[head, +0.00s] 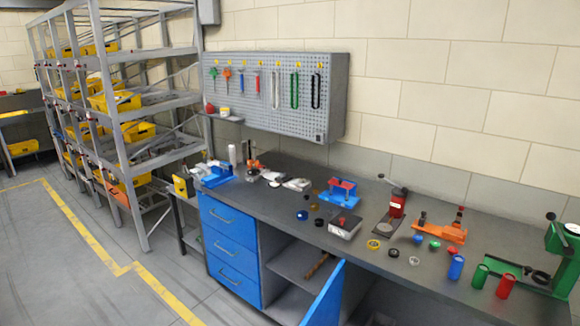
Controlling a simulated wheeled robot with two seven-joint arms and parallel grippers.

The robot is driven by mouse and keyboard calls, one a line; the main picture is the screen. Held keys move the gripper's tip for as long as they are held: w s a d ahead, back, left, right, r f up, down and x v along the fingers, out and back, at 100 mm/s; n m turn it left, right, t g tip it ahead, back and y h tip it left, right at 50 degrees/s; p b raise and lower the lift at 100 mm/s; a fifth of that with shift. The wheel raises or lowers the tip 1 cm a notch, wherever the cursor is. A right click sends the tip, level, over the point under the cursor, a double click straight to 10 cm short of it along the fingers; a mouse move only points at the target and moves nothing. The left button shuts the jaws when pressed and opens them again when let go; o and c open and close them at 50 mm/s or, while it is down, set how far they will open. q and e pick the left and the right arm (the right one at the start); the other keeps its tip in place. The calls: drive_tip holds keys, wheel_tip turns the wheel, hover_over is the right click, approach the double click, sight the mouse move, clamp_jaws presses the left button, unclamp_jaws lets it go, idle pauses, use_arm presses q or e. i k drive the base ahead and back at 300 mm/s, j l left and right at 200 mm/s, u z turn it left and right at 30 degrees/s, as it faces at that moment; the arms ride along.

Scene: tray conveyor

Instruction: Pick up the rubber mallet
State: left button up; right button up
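A brown, stick-like object (316,265), which looks like a wooden handle and may be the rubber mallet, lies on the shelf (288,262) inside the open cupboard under the workbench. It is slanted, and its far parts are hard to make out. I cannot tell a mallet head on it at this size. The blue cupboard door (326,298) stands open in front of the right part of the cupboard. Neither of my grippers is in view.
The grey workbench (365,255) carries several fixtures, including an orange one (438,232) and a green press (565,248), plus coloured cylinders and rings. Blue drawers (228,248) are left of the cupboard. A rack with yellow bins (115,100) stands left; the floor (80,285) is clear.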

sight(327, 255)
drive_tip(key=i+j+z, duration=0.6)
drive_tip(key=j, duration=0.3)
drive_tip(key=i+j+z, duration=0.3)
drive_tip(key=j, duration=0.25)
drive_tip(key=i+j+z, duration=0.3)
drive_tip(key=j, duration=0.3)
drive_tip(key=j+z, duration=0.3)
drive_tip(key=j, duration=0.3)
drive_tip(key=j+z, duration=0.3)
drive_tip(key=j, duration=0.4)
drive_tip(key=j+z, duration=0.3)
drive_tip(key=j, duration=0.35)
drive_tip(key=k+j+z, duration=0.4)
drive_tip(key=j, duration=0.25)
drive_tip(key=k+j+z, duration=0.4)
drive_tip(key=k+j, duration=0.05)
drive_tip(key=j, duration=0.1)
